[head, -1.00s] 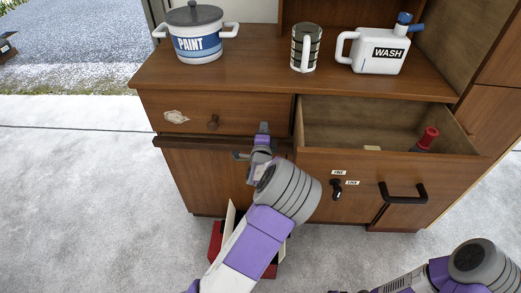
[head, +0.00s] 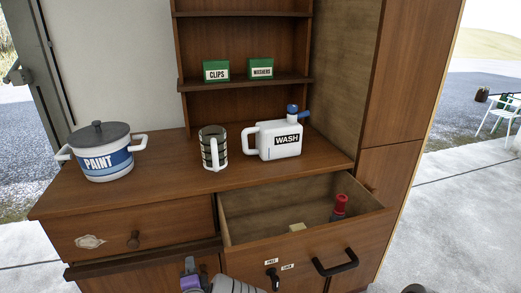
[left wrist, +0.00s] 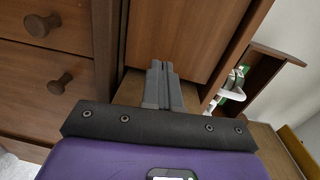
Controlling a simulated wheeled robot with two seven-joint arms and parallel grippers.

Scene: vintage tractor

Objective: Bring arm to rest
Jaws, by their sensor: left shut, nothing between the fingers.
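My left gripper (head: 190,265) shows at the bottom edge of the head view, in front of the cabinet just below the closed left drawer (head: 165,228). Its closed fingers (left wrist: 162,85) also show in the left wrist view, with nothing between them. They point along the cabinet's wooden front. Most of my left arm is below the head picture. My right gripper is not in view; only a dark rounded bit shows at the bottom right edge of the head view.
The right drawer (head: 255,233) stands open with a red-topped item (head: 340,206) inside. Its black handle (head: 336,264) sticks out in front. A paint pot (head: 100,160), a mug (head: 213,150) and a wash jug (head: 280,142) stand on the cabinet top. Green boxes (head: 216,71) sit on the shelf.

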